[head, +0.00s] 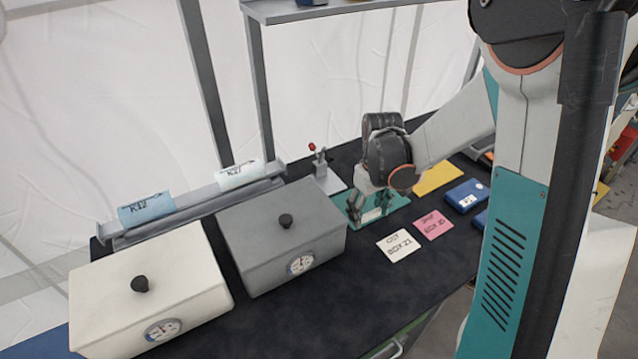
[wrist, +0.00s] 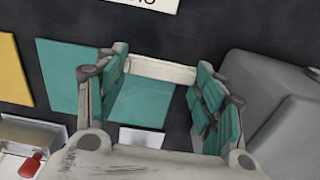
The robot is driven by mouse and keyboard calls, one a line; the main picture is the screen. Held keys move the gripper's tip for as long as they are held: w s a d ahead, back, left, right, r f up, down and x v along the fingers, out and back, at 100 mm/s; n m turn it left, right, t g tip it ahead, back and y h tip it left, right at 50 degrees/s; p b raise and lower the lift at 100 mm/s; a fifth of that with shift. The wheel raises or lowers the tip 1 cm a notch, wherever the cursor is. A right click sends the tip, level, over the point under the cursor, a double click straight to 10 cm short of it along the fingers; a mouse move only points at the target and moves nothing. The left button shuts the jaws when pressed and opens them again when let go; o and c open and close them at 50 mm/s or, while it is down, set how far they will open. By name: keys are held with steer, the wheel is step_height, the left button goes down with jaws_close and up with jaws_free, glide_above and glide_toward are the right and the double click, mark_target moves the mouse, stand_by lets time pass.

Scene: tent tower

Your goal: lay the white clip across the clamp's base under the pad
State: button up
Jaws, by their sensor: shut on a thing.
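The white clip (wrist: 160,69) is a short white bar held crosswise between the fingertips of my gripper (wrist: 158,72) in the wrist view. In the head view my gripper (head: 370,205) is low over the green mat (head: 398,200), with the clip (head: 372,215) showing as a small pale strip. Whether the clip touches the mat is unclear. The clamp (head: 320,168), with a red-tipped handle and pale base, stands behind and left of my gripper. In the wrist view its red tip (wrist: 30,165) is at the lower left. I cannot make out its pad.
A grey lidded box (head: 283,240) stands left of my gripper, with a white lidded box (head: 150,290) beyond it. A white card (head: 397,246), a pink card (head: 433,224) and a yellow card (head: 437,177) lie nearby. Blue boxes (head: 466,195) are at right. The front tabletop is clear.

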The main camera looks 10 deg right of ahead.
steer(key=b, duration=0.3)
glide_above(331, 187)
steer(key=shift+w, duration=0.1)
steer(key=shift+f+b, duration=0.75)
steer(key=shift+f, duration=1)
steer(key=shift+f, duration=0.15)
steer(key=o, duration=0.7)
